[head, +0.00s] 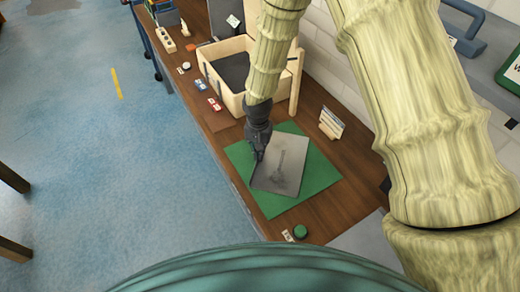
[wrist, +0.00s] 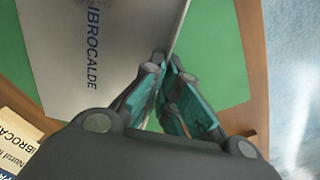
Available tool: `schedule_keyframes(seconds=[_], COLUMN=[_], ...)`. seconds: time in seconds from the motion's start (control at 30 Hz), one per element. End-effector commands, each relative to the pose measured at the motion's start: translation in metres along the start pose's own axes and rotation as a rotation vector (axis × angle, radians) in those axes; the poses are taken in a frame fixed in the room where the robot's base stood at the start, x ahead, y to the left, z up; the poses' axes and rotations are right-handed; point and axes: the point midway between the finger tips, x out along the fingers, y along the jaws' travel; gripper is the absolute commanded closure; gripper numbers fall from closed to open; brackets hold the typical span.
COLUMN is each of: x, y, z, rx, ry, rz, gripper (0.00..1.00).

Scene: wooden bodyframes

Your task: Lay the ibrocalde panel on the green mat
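The ibrocalde panel (head: 285,168) is a thin grey sheet over the green mat (head: 316,187), with green showing around it. In the wrist view the panel (wrist: 62,50) bears the word IBROCALDE, and the mat (wrist: 215,55) shows beyond its edge. My gripper (head: 257,156) is at the panel's left edge in the head view. In the wrist view its teal-padded fingers (wrist: 166,62) are close together, one on each side of the panel's edge, pinching it. I cannot tell whether the panel rests fully flat on the mat or is slightly raised.
A wooden box (head: 222,88) with a dark inside stands on the brown bench (head: 325,212) behind the mat. A small sign card (head: 331,123) stands right of the mat. A green round button (head: 300,231) is near the front end. Blue floor (head: 110,150) lies open at left.

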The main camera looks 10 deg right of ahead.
Motion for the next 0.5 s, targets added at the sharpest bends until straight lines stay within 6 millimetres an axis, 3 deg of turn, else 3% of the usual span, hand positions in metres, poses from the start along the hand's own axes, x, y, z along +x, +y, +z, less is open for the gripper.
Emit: schedule_keyframes(seconds=[0.47,0.5], x=[0.0061,0.0056], y=[-0.0002,-0.0001], z=[0.0,0.0001], rx=[0.0,0.0], ry=[0.0,0.0], rz=[0.0,0.0], gripper=[1.0,0.93])
